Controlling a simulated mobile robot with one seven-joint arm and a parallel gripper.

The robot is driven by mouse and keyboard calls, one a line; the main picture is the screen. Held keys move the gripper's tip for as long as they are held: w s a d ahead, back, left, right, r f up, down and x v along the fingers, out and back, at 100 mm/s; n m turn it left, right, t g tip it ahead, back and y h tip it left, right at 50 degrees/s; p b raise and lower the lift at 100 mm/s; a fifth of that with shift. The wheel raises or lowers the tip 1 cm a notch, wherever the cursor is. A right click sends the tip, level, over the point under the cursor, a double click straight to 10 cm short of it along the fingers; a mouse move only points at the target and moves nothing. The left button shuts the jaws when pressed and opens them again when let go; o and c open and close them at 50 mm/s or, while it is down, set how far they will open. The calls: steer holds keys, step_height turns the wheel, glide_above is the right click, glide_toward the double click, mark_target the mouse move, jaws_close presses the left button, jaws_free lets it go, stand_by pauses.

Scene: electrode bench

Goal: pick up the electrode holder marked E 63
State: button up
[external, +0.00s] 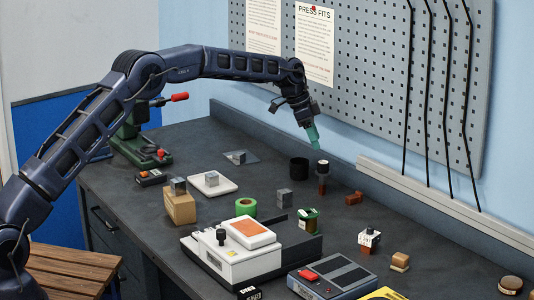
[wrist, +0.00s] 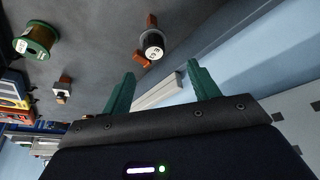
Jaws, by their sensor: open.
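A small upright piece with a dark top, a pale label and a red-brown lower part (external: 323,172) stands on the bench near the back wall. In the wrist view its round top (wrist: 152,44) faces me with a white label, whose marking is too small to read surely; I cannot confirm E 63. My gripper (external: 314,138) has green fingers and hangs above and slightly left of this piece in the external view. In the wrist view the fingers (wrist: 161,88) are spread apart with nothing between them, and the piece lies beyond their tips.
A black cup (external: 299,168) stands close left of the piece. A red-brown block (external: 354,198) lies to its right, and a green-ended spool (external: 309,222) stands nearer the front. The pegboard (external: 370,75) and wall ledge (external: 440,205) bound the back. A white device (external: 232,260) occupies the front.

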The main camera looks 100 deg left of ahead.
mark_target(323, 162)
steer(key=x, duration=0.5)
steer(key=shift+w+d+f, duration=0.1)
steer(key=shift+f, duration=0.15)
steer(key=x, duration=0.4)
steer(key=shift+d+f, duration=0.25)
steer(key=shift+d, duration=0.15)
steer(key=shift+w+f, duration=0.1)
steer(key=shift+f, duration=0.25)
steer(key=shift+c, duration=0.3)
steer(key=c, duration=1)
steer(key=shift+r, duration=0.15)
